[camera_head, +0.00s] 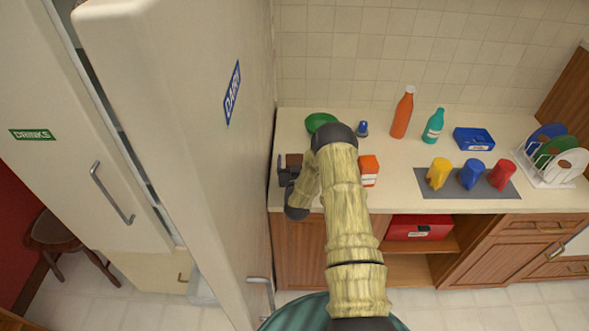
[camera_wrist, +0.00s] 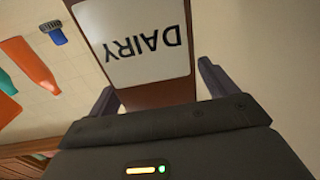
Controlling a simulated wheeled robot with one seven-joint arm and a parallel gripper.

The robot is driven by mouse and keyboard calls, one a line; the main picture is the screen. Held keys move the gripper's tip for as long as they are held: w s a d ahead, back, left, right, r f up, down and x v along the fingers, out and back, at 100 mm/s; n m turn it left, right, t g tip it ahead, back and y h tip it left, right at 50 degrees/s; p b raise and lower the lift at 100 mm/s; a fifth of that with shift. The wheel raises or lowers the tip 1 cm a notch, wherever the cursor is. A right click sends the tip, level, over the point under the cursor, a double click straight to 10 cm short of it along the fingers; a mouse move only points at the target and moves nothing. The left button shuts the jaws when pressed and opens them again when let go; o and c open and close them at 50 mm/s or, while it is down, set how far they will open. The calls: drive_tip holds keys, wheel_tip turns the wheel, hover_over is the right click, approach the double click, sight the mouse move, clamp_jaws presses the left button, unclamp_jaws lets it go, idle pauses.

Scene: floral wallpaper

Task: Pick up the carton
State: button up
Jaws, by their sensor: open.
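The carton is brown with a white label reading DAIRY, upside down in the wrist view (camera_wrist: 140,42). In the head view a small brown patch of it (camera_head: 294,159) shows at the left end of the counter, mostly hidden by my gripper and arm. My gripper (camera_head: 287,172) is at the carton, with its jaws open. In the wrist view the dark fingers of my gripper (camera_wrist: 160,92) stand to either side of the carton's near part. Whether they touch it I cannot tell.
The tall fridge door (camera_head: 190,120) stands close left of my gripper. An orange box (camera_head: 369,170) is right of my arm. A green bowl (camera_head: 319,121) and small blue item (camera_head: 362,128) lie behind. Bottles, cups and a plate rack (camera_head: 552,170) fill the counter's right.

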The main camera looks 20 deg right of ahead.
idle(0.4)
drive_tip(key=c, duration=1.3)
drive_tip(key=shift+r, duration=0.2)
wheel_tip(320, 180, up, 10)
drive_tip(key=b, duration=0.3)
drive_tip(key=shift+f, duration=0.15)
